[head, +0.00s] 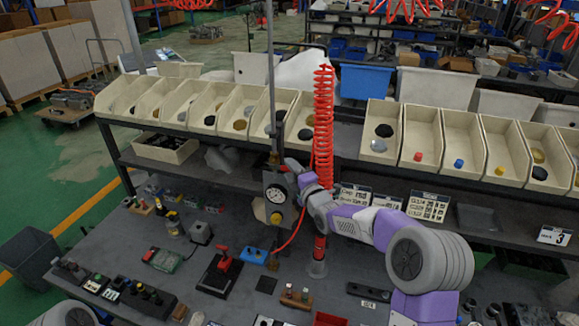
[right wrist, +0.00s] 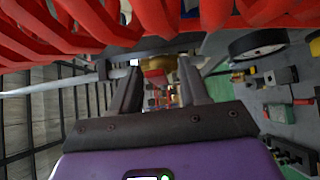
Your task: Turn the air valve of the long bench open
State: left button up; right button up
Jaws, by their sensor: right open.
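The air valve (right wrist: 154,61) shows in the right wrist view as a brass-coloured body with a red part below it, between and beyond my fingertips. In the head view it sits on the vertical air pipe (head: 270,80), above the round gauge (head: 276,194), and is mostly hidden by my gripper. My right gripper (head: 287,166) is at the pipe just above the gauge; in the right wrist view its two dark fingers (right wrist: 158,70) stand apart. I cannot tell whether they touch the valve. My left gripper is not in view.
A red coiled hose (head: 322,130) hangs close beside my right gripper and crosses the top of the right wrist view. Cream bins (head: 380,133) line the shelf behind. The long bench (head: 215,265) holds a red clamp (head: 224,260), tools and small blocks.

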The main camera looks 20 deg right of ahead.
jog(key=shift+w+a+r, duration=0.1)
jog(key=shift+w+r, duration=0.1)
jog(key=shift+w, duration=0.2)
jog(key=shift+w+f, duration=0.15)
grip_shut()
